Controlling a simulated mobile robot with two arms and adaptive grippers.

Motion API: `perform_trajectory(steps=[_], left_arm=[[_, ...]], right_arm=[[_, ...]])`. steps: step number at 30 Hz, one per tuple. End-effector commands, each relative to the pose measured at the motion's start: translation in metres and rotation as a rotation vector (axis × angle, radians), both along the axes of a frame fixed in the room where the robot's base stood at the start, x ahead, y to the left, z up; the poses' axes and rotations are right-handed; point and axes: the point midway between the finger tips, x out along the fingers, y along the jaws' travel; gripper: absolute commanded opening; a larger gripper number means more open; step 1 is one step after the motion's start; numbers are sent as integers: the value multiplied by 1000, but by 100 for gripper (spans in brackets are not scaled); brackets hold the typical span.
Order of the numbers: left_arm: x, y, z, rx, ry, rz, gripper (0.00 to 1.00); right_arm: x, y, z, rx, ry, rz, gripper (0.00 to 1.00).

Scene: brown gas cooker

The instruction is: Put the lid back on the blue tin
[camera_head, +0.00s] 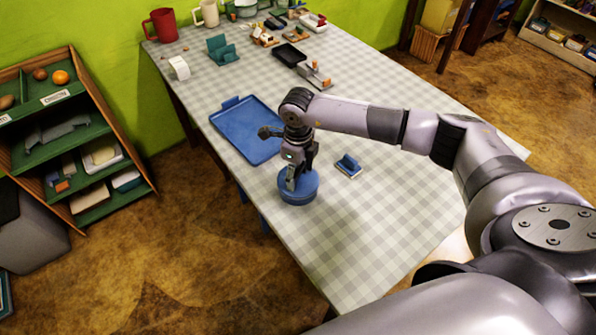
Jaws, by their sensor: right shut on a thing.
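The round blue tin (300,199) stands upright near the left edge of the checked table. My right gripper (293,186) points down over its top, with the fingertips at the middle of the round blue top. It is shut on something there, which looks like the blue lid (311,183). The lid appears level and lined up with the tin. I cannot tell from this angle whether it sits fully down, since the fingers hide part of it. My left gripper is not in view.
A blue tray (240,140) lies behind the tin. A small blue-handled brush-like thing (348,166) lies right of it. A black tray (289,55) and several small items fill the far end. The table's near part (380,235) is clear. A shelf (70,135) stands left.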

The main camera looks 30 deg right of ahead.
Motion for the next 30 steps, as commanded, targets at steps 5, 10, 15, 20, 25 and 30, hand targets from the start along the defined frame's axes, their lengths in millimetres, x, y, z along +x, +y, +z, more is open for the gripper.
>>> perform_trajectory(steps=[5,10,15,20,25,30], left_arm=[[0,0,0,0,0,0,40],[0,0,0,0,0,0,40],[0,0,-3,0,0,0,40],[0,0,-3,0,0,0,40],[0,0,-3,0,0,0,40],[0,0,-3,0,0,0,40]], right_arm=[[0,0,0,0,0,0,39],[0,0,0,0,0,0,39],[0,0,-1,1,-1,0,39],[0,0,0,0,0,0,39],[0,0,0,0,0,0,39],[0,0,0,0,0,0,65]])
